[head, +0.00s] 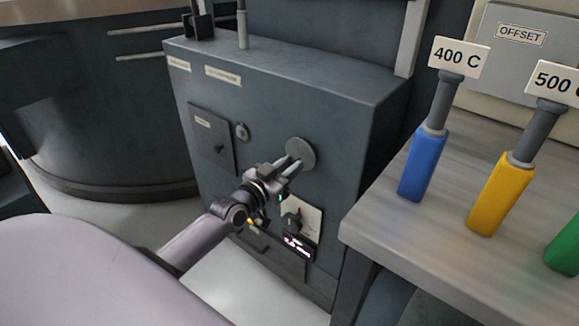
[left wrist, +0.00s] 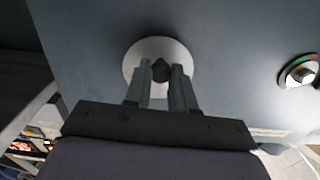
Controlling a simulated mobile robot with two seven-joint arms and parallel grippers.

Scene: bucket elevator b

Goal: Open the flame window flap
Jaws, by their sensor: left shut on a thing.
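The flame window flap (head: 301,150) looks to be the round light grey disc on the front of the dark grey cabinet. It also shows in the left wrist view (left wrist: 178,48), with a small dark knob (left wrist: 160,70) at its middle. The disc lies against the front panel and no opening shows around it. My left gripper (head: 294,166) reaches it from the front, and its two fingers (left wrist: 160,78) are shut on the dark knob, one on each side. The fingers hide the disc's lower part. My right gripper is in neither view.
Below the flap are a control panel (head: 309,217) with a black knob and a lit display (head: 298,246). A bench (head: 380,218) with blue (head: 423,165), yellow (head: 500,195) and green handled tools stands right.

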